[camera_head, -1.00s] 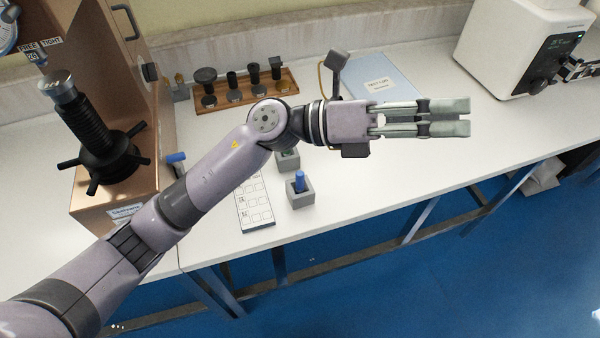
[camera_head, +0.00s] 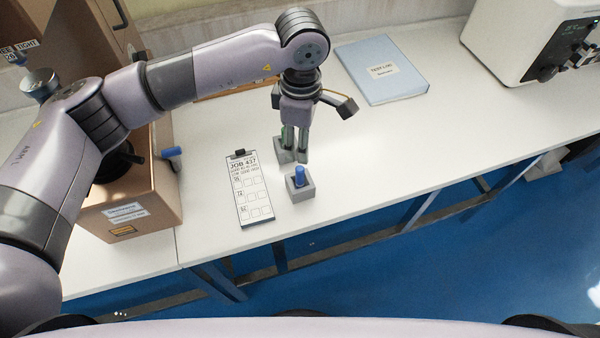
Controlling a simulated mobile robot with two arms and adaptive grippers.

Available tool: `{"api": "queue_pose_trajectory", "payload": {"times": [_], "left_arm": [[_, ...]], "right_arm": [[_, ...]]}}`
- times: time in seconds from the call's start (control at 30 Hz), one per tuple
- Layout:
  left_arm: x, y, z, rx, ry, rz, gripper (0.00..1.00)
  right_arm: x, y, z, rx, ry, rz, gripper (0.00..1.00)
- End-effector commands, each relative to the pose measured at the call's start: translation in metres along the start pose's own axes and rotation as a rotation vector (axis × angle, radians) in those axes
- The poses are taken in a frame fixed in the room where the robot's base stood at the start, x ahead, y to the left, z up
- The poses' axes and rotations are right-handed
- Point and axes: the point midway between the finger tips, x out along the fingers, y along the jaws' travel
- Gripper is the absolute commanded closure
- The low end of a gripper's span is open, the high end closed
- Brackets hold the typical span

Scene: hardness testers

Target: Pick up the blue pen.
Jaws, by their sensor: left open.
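A short blue cylinder (camera_head: 299,175), which looks like the blue pen, stands upright in a small grey square holder (camera_head: 302,192) on the white bench. Only its upper part shows above the holder. My left gripper (camera_head: 295,154) points down just behind the blue pen in the picture. Its two fingers are apart with nothing seen between them. A second grey holder (camera_head: 283,156) sits behind, partly covered by the fingers. Whether the fingertips touch it cannot be told. My right gripper is not in view.
A job sheet on a clipboard (camera_head: 251,192) lies left of the holders. A copper-coloured tester (camera_head: 150,205) with a blue-ended lever (camera_head: 172,153) stands farther left. A pale blue folder (camera_head: 382,68) lies behind right. A white machine (camera_head: 510,40) stands at far right. Bench right of the holders is clear.

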Motion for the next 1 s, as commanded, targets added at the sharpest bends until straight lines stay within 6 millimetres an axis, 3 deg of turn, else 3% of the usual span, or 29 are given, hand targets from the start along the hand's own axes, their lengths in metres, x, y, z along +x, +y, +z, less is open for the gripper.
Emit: {"api": "queue_pose_trajectory", "payload": {"times": [0.3, 0.53, 0.8, 1.0], "left_arm": [[0.056, 0.000, 0.001, -0.001, -0.003, -0.002, 0.59], [0.071, 0.000, 0.001, -0.002, -0.004, -0.003, 0.59], [0.109, 0.001, 0.000, 0.000, -0.005, -0.002, 0.59], [0.116, 0.001, 0.000, 0.001, -0.005, 0.000, 0.59]], "right_arm": [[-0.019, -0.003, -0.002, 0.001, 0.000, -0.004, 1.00], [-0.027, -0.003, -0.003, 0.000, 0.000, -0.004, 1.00], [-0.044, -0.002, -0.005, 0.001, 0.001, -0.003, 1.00], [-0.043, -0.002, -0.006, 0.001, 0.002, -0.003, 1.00]]}}
